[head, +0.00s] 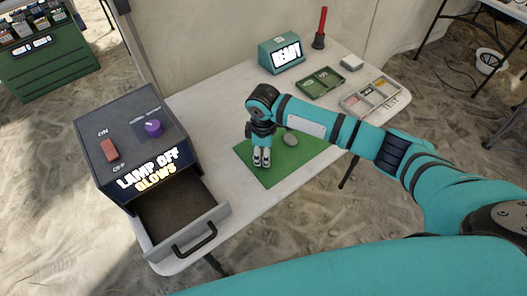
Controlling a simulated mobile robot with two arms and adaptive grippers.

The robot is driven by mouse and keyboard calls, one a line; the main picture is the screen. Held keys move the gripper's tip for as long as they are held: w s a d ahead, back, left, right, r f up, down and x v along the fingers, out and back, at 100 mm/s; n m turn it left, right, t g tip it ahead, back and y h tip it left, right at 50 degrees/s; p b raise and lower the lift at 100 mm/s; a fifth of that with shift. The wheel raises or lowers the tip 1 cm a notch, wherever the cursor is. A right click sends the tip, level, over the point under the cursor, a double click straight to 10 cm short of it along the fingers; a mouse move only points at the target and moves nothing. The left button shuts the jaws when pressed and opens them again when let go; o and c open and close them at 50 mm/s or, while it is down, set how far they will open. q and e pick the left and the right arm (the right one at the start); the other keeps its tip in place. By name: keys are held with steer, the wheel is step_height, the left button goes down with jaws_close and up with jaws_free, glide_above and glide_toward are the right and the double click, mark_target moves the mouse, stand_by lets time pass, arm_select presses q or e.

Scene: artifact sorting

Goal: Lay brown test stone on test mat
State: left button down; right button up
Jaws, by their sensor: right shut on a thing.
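The green test mat (254,174) lies on the white table. My right gripper (262,162) points down over the left part of the mat. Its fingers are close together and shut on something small. I take this for the brown test stone, but the fingers hide it and I cannot make out its colour. I cannot tell whether it touches the mat. A grey rounded stone (290,139) lies on the mat to the right of the gripper, apart from the fingers. My left gripper is not in view.
A dark lamp box (131,128) with a red switch, purple knob and empty open drawer (205,220) stands left.

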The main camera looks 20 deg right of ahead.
steer(key=o, duration=1.1)
steer(key=shift+f, duration=0.1)
steer(key=shift+o, duration=0.2)
step_height(320, 180, up, 12)
